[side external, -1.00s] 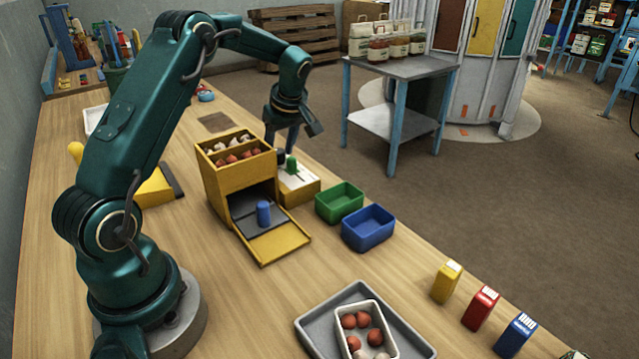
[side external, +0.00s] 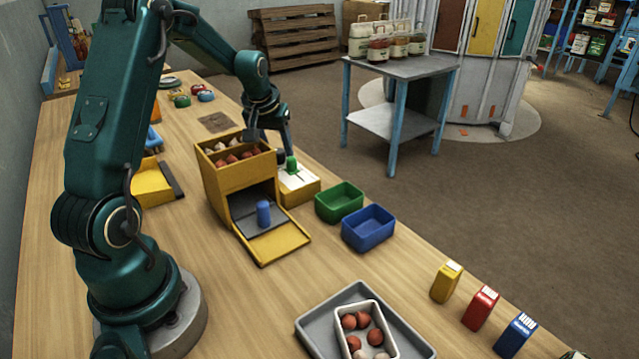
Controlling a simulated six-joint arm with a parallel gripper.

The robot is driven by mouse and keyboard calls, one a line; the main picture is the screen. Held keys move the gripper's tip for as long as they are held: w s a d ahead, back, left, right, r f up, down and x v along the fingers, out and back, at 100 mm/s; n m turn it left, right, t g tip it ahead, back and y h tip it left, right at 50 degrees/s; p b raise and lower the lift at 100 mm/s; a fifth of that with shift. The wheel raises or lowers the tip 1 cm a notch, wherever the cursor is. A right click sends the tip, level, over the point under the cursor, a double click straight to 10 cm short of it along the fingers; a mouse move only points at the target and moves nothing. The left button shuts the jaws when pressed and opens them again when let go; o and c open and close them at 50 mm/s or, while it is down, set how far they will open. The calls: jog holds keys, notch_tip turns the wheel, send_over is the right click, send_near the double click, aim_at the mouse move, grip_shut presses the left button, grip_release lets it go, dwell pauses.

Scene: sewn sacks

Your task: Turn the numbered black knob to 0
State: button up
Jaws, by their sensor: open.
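A yellow box with a white top plate (side external: 299,178) stands against the right side of the yellow two-level bin (side external: 240,178). A green peg (side external: 291,165) stands up from the plate. A small dark part (side external: 281,157) beside the peg looks like the black knob; its numbers and pointer are too small to read. My gripper (side external: 269,141) hangs just behind and above it, fingers apart and pointing down. One finger is near the dark part and the other is behind the bin's back edge. Contact with the knob cannot be told.
A green tray (side external: 340,202) and a blue tray (side external: 369,228) stand to the right. A grey tray (side external: 320,327) is in front. Bare table lies between.

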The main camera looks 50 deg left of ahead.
jog(key=m+h, duration=0.1)
jog(key=m, duration=0.1)
jog(key=m+t, duration=0.1)
jog(key=m, duration=0.2)
jog(key=shift+s+a+m+h, duration=0.1)
jog(key=shift+a+m+h, duration=0.1)
jog(key=shift+m+h, duration=0.15)
jog(key=v, duration=0.5)
jog(key=shift+w+d+r, duration=0.25)
jog(key=shift+d+r, duration=0.05)
jog(key=shift+r, duration=0.15)
jog(key=d+r+m+t, duration=0.1)
jog(key=d+r+m, duration=0.1)
jog(key=d+r, duration=0.3)
jog(key=d+r+m+t, duration=0.1)
jog(key=d+r+m, duration=0.1)
jog(key=d, duration=0.5)
jog(key=s+d+r+h, duration=0.1)
jog(key=s+d, duration=0.9)
jog(key=d, duration=0.1)
jog(key=shift+s+d+m, duration=0.25)
jog(key=shift+d+m, duration=0.05)
jog(key=shift+m, duration=0.15)
jog(key=shift+r+h, duration=0.15)
jog(key=shift+h, duration=0.1)
